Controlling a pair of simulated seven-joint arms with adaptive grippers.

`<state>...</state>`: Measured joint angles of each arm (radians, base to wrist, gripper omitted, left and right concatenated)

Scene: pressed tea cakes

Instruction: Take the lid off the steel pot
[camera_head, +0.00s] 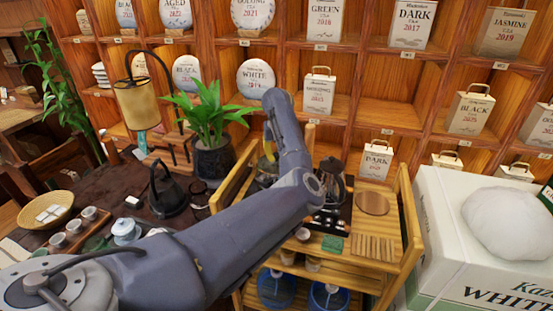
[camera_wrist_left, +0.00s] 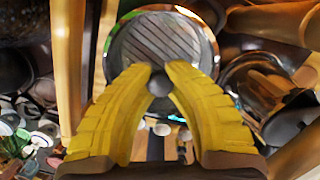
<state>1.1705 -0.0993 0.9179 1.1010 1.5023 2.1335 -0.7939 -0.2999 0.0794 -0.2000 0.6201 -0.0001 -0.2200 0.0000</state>
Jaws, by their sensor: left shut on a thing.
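In the left wrist view, my left gripper (camera_wrist_left: 160,76) has yellow ribbed fingers. They are closed on the small dark round knob (camera_wrist_left: 159,86) of the steel lid (camera_wrist_left: 160,38). The lid is round and shiny, with dark stripes across it that look like reflections. The steel pot is hidden under or behind the lid, and I cannot tell whether the lid rests on it or is raised. In the head view, my arm hides most of this spot on the wooden stand, and only a bit of yellow shows beside it. My right gripper is not in view.
A rounded glass vessel (camera_wrist_left: 262,92) stands close to the lid. The wooden stand (camera_head: 409,225) also bears a round wooden disc (camera_head: 372,203) and a slatted mat (camera_head: 373,247). A potted plant (camera_head: 212,158) and a black kettle (camera_head: 167,193) stand to the left. A white box (camera_head: 450,245) is at the right.

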